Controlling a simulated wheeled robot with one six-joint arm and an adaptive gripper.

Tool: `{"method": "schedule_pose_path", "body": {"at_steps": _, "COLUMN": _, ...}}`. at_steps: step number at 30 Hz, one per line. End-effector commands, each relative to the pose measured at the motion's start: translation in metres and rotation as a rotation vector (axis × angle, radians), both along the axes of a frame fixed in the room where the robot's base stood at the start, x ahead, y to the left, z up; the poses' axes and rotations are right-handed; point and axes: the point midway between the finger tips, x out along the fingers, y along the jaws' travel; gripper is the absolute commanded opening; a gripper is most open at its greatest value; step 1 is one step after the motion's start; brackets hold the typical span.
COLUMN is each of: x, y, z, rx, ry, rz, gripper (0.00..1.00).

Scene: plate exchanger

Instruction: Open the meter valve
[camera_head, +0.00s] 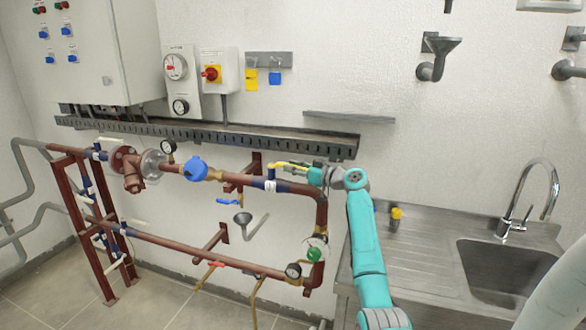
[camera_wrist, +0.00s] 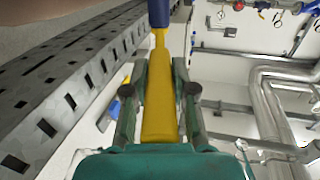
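A valve with a long yellow lever handle (camera_head: 288,165) sits on the upper red-brown pipe, right of the round blue meter (camera_head: 195,169). The lever lies roughly along the pipe. My gripper (camera_head: 317,175) is at the lever's right end. In the wrist view the yellow lever (camera_wrist: 161,112) runs lengthwise between the two fingers of my gripper (camera_wrist: 160,75), with its narrow neck reaching past the fingertips to a dark blue part (camera_wrist: 159,12). The fingertips close in on both sides of the lever and appear to touch it.
A perforated cable tray (camera_head: 220,135) runs along the wall just above the pipe. Below are a blue-handled valve (camera_head: 229,202), a funnel (camera_head: 243,220) and the lower pipe (camera_head: 190,254). A metal sink (camera_head: 497,275) is at the right.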

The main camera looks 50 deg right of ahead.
Motion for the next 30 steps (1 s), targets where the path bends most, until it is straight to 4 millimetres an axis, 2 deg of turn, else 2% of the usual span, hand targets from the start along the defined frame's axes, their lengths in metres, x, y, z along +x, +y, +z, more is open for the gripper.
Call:
{"method": "schedule_pose_path", "body": {"at_steps": 1, "x": -0.001, "y": -0.002, "z": -0.001, "rx": 0.000, "ry": 0.001, "rz": -0.005, "gripper": 0.35}}
{"method": "schedule_pose_path", "body": {"at_steps": 3, "x": 0.000, "y": -0.001, "z": -0.001, "rx": 0.000, "ry": 0.001, "rz": -0.004, "gripper": 0.51}}
{"method": "schedule_pose_path", "body": {"at_steps": 12, "x": -0.001, "y": 0.000, "z": 0.000, "rx": 0.000, "ry": 0.000, "rz": -0.001, "gripper": 0.51}}
{"method": "schedule_pose_path", "body": {"at_steps": 16, "x": -0.008, "y": -0.001, "z": -0.001, "rx": 0.000, "ry": 0.000, "rz": -0.002, "gripper": 0.51}}
{"method": "schedule_pose_path", "body": {"at_steps": 20, "x": -0.028, "y": -0.003, "z": -0.001, "rx": 0.001, "ry": 0.000, "rz": -0.004, "gripper": 0.51}}
{"method": "schedule_pose_path", "body": {"at_steps": 30, "x": -0.093, "y": -0.009, "z": -0.001, "rx": 0.001, "ry": 0.001, "rz": -0.004, "gripper": 0.51}}
